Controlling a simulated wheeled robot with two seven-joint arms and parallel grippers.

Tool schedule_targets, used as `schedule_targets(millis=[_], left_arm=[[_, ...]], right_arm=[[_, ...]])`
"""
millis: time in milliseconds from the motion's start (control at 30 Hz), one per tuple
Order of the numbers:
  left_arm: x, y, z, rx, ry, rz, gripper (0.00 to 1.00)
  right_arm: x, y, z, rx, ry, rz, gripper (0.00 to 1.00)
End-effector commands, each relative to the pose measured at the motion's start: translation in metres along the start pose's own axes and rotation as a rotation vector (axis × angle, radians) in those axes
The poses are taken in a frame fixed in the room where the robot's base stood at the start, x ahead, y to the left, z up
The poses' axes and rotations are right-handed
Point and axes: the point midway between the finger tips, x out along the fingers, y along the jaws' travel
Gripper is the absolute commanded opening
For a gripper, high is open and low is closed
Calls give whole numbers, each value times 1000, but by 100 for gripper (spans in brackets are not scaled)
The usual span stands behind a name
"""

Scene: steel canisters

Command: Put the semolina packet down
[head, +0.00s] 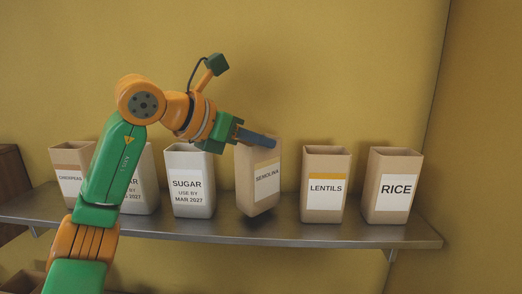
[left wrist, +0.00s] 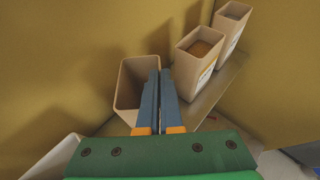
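The tan semolina packet (head: 258,188), open at the top with a white label, is tilted in the head view and hangs slightly above the shelf (head: 285,232), with a dark shadow beneath it. My left gripper (head: 273,141) is shut on its upper rim. In the left wrist view the blue fingers (left wrist: 161,78) are close together with the wall of the semolina packet (left wrist: 130,92) pinched between them. The packet's inside looks empty in the part that shows. My right gripper is in neither view.
A white sugar canister (head: 188,185) stands left of the packet, with another white one and a chickpeas box (head: 70,172) farther left. A lentils box (head: 324,205) and a rice box (head: 393,205) stand to the right. A wall backs the shelf.

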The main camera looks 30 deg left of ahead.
Motion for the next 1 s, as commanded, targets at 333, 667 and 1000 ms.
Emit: schedule_targets(millis=[333, 667, 1000], left_arm=[[7, -1, -16, 0, -1, 0, 0], [8, -1, -18, 0, 0, 0, 32], [-5, -1, -15, 0, -4, 1, 32]], right_arm=[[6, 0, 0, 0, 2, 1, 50], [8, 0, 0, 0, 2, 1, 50], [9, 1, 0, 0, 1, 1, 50]])
